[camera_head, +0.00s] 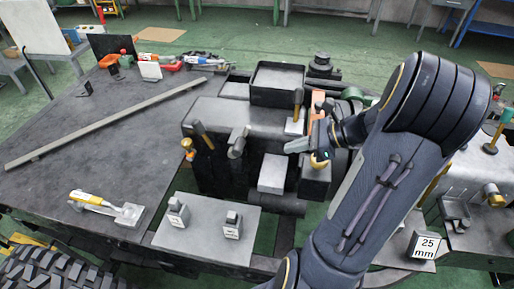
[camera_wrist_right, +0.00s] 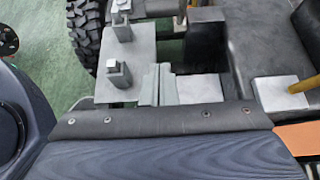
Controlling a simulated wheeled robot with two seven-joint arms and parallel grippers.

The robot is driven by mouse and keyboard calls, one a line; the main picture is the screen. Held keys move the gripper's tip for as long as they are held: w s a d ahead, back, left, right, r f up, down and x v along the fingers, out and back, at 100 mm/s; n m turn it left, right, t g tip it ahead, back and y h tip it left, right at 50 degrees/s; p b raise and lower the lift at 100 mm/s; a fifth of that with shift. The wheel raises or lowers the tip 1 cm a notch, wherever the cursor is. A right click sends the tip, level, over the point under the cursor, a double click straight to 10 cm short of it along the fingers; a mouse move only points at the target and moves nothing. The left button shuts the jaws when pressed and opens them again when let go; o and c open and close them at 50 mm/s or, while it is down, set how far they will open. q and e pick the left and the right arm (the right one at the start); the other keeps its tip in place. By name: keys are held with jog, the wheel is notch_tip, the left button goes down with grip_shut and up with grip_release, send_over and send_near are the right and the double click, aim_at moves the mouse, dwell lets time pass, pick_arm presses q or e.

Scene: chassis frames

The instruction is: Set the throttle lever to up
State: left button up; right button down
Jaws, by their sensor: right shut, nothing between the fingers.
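Several levers stand on the dark engine block, and I cannot tell for sure which is the throttle. One with a wooden-brown handle (camera_head: 298,103) rises from a pale grey base; a tan handle on a pale base (camera_wrist_right: 278,92), probably the same one, shows at the right of the wrist view. Another brown-handled lever (camera_head: 204,135) and a grey lever (camera_head: 238,140) stand further left. My right gripper (camera_head: 290,147) is shut and empty, just on the near side of the pale base. Its fingers (camera_wrist_right: 158,85) show together in the wrist view. My left gripper is out of view.
A pale box (camera_head: 272,172) sits just below the right gripper. A grey plate (camera_head: 200,250) with two small blocks lies in front. My right arm covers the engine's right side. The dark table (camera_head: 90,150) at left has a long bar and tools, with free room between.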

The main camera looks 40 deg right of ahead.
aim_at(238, 147)
jog(key=w+a+r+p+x, duration=0.1)
jog(key=r+x, duration=0.1)
jog(key=x, duration=0.9)
jog(key=shift+p, duration=0.3)
jog(key=shift+r, duration=0.15)
jog(key=shift+w+a+r+p, duration=0.3)
jog(key=shift+w+a+r, duration=0.15)
jog(key=shift+w, duration=0.25)
